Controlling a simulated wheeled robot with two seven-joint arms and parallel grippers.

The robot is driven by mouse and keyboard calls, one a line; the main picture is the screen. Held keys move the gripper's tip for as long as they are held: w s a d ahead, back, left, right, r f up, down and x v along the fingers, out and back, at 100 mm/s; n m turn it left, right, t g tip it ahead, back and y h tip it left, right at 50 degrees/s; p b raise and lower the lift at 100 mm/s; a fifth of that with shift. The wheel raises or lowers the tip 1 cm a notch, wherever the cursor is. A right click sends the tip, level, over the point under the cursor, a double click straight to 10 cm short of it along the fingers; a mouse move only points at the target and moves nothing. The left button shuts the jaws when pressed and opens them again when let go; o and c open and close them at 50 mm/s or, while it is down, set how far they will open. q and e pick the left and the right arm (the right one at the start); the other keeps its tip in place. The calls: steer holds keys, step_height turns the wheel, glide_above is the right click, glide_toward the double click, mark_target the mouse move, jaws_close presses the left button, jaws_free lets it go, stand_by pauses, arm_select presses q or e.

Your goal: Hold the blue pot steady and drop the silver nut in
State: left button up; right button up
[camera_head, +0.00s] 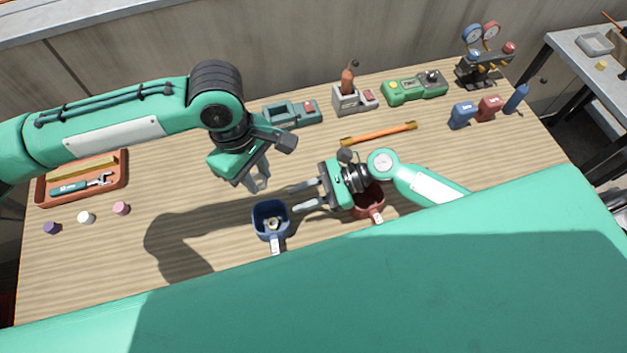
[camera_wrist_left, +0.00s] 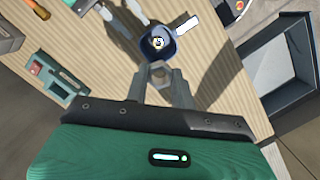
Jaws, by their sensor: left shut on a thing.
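The blue pot (camera_head: 257,219) stands on the wooden bench, its pale-tipped handle towards me; it also shows in the left wrist view (camera_wrist_left: 172,50). A small ring-like nut (camera_head: 272,223) lies inside it. My left gripper (camera_head: 262,184) is above and behind the pot, shut on a grey piece that looks like the silver nut (camera_wrist_left: 159,68), seen between the fingertips in the left wrist view. My right gripper (camera_head: 293,199) is open at the pot's right side, its fingers spread near the rim; I cannot tell if they touch it.
A red pot (camera_head: 376,207) is partly hidden under my right arm. An orange bar (camera_head: 379,133), grey and green devices and a gauge set (camera_head: 481,58) line the back. A tool tray (camera_head: 122,183) and small coloured caps are at left. The bench left of the pot is clear.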

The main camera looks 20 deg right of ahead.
mark_target(270, 200)
steer(key=shift+m+t+h, duration=0.3)
steer(key=shift+m+h, duration=0.1)
steer(key=shift+m, duration=0.1)
steer(key=w+a+f, duration=0.1)
steer(key=a, duration=0.1)
steer(key=w+a+f, duration=0.1)
steer(key=a+f, duration=0.1)
steer(key=a, duration=0.1)
steer(key=w+a+f, duration=0.1)
steer(key=a, duration=0.2)
steer(key=shift+w+f, duration=0.25)
steer(key=shift+w, duration=0.1)
jaws_close()
